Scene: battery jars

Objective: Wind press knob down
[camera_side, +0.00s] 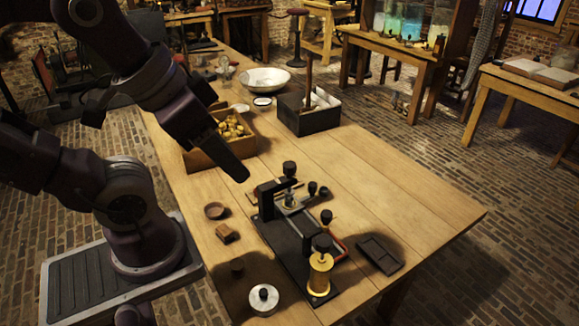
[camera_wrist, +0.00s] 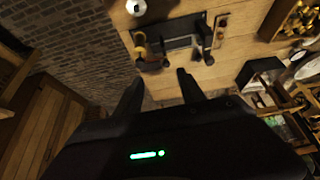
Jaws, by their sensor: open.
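A black press assembly (camera_side: 285,240) stands on the table near its front. I cannot tell which is the wind press knob. My gripper (camera_side: 243,177) hangs above and left of the press's rear end, apart from it. In the wrist view the two dark fingers (camera_wrist: 158,84) are spread with nothing between them. The press also shows there beyond the fingertips (camera_wrist: 178,44).
A dark tray (camera_side: 379,254) lies right. A box of brass pieces (camera_side: 205,158) and a black box (camera_side: 308,122) stand behind.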

